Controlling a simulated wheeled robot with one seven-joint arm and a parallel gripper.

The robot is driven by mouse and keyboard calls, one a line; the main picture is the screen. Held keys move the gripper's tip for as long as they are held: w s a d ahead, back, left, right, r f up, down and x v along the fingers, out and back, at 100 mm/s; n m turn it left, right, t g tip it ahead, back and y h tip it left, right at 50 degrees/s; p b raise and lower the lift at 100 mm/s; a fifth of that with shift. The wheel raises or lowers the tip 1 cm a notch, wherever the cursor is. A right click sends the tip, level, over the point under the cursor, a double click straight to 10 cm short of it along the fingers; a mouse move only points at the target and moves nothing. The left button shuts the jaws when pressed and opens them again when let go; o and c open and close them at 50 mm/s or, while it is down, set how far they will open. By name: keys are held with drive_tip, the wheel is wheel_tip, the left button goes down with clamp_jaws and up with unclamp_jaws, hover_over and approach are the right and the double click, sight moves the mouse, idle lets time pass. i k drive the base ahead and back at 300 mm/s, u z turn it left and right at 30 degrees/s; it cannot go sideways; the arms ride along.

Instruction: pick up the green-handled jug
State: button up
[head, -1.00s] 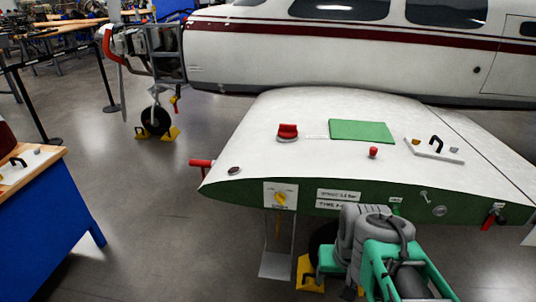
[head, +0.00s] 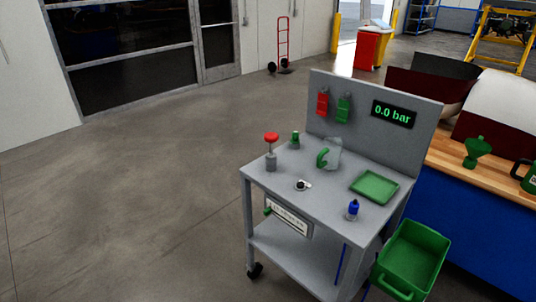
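A jug with a pale grey, see-through-looking body (head: 335,147) and a curved green handle (head: 322,157) stands upright on the top of a grey wheeled cart (head: 290,202). It is close to the cart's upright back panel, with its handle toward the left. My gripper is not in view.
Around the jug on the cart are a red-knobbed post (head: 271,152), a small green-topped item (head: 295,140), a green tray (head: 374,187) and a blue bottle (head: 353,209). A green bin (head: 411,260) hangs at the right. A blue workbench (head: 460,230) stands behind. Floor at left is clear.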

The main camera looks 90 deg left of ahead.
sight(329, 159)
drive_tip(key=u, duration=1.05)
drive_tip(key=i, duration=2.25)
drive_tip(key=u, duration=3.8)
drive_tip(key=i, duration=0.3)
drive_tip(key=u, duration=0.15)
